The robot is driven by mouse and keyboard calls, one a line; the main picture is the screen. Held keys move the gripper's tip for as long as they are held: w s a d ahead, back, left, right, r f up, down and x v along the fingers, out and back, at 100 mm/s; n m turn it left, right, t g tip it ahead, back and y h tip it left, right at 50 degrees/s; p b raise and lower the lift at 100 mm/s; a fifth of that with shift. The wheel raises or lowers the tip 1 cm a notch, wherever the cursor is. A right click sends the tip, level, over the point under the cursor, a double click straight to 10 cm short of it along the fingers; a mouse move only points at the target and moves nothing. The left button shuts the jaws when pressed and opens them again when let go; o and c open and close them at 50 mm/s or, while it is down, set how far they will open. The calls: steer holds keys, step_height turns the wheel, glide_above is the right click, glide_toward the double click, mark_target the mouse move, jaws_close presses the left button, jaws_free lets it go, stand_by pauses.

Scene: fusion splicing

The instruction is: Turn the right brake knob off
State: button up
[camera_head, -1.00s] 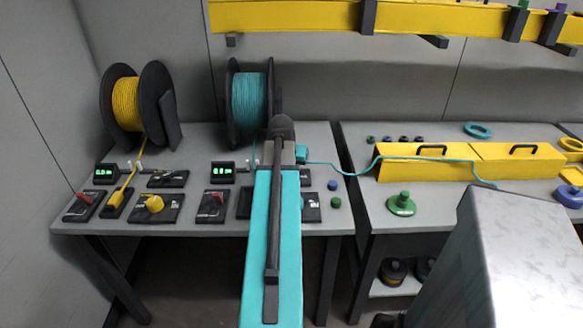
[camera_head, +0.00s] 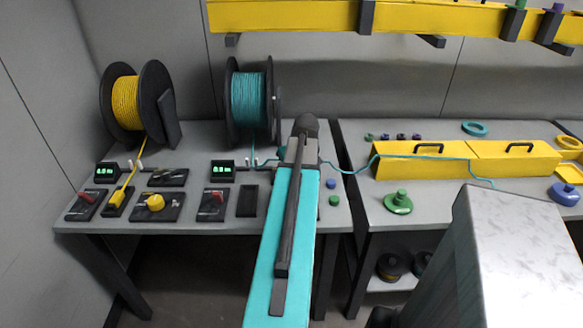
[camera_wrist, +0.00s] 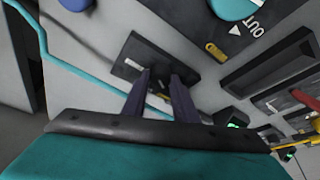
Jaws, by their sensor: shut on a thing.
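My gripper (camera_wrist: 160,84) is down at a dark panel (camera_wrist: 140,50) behind the front row of controls at the right-hand station. Its two dark fingers are close together at the panel's lower edge, on what appears to be the right brake knob. The fingers hide most of the knob, so I cannot read its setting. A small yellowish bit shows between them. In the head view my teal arm and dark wrist cover the gripper, the knob and the panel. A similar dark panel (camera_head: 168,177) stands uncovered at the left station.
A teal cable (camera_wrist: 40,45) runs close beside the gripper. A teal knob (camera_wrist: 232,8) sits near an OUT label. A dark block (camera_head: 247,201), a red-handled control (camera_head: 212,205) and a lit display (camera_head: 222,171) stand left of my arm. The teal reel (camera_head: 248,102) is behind.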

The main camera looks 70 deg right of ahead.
steer(key=shift+w+n+t+y, duration=0.15)
steer(key=shift+n+t+y, duration=0.35)
steer(key=shift+n, duration=1.3)
steer(key=shift+f, duration=0.1)
steer(key=o, duration=1)
steer(key=shift+s+r, duration=0.4)
steer(key=shift+r, duration=0.15)
steer(key=shift+w+b+v, duration=0.2)
steer(key=shift+b+v, duration=0.4)
steer(key=shift+v, duration=5.7)
steer(key=shift+r, duration=0.2)
